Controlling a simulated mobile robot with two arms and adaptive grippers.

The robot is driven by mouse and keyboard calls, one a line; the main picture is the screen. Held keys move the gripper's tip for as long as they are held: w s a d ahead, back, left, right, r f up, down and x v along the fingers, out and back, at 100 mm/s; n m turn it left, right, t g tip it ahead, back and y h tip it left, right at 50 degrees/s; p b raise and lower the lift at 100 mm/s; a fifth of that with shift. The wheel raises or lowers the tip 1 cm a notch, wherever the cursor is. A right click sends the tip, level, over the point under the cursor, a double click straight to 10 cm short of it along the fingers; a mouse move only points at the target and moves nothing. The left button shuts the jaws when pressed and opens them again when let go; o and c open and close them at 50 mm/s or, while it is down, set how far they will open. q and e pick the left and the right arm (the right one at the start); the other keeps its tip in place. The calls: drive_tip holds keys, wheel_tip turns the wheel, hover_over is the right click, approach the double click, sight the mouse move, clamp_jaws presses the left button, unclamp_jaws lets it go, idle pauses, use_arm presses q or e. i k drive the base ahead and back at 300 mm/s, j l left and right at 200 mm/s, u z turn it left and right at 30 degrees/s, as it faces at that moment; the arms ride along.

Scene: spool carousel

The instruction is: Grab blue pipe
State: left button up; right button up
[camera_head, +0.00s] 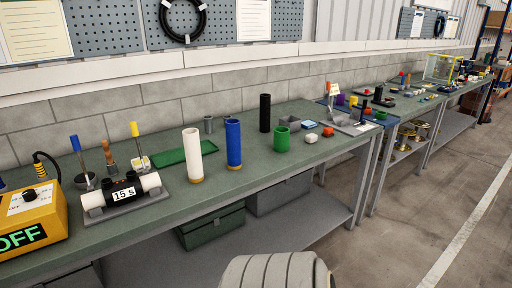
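The blue pipe (233,142) stands upright on the green-topped workbench (215,200), in the middle of the view. Its foot shows a tan ring against the bench top. A white pipe (192,155) of similar height stands upright just to its left, apart from it, also with a tan ring at the foot. Neither of my grippers is in view, and nothing touches the blue pipe.
A green tray (170,157) lies behind the white pipe. A black pipe (265,113) and a green cup (281,138) stand to the right. A white cylinder on a cradle (122,195) and a yellow control box (32,220) sit at left. Bare floor (420,190) lies right.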

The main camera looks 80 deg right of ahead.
sight(233, 133)
drive_tip(key=z, duration=2.4)
drive_tip(key=i+l+z, duration=0.1)
drive_tip(key=i, duration=0.3)
drive_tip(key=i+l+z, duration=0.1)
drive_tip(key=i, duration=0.3)
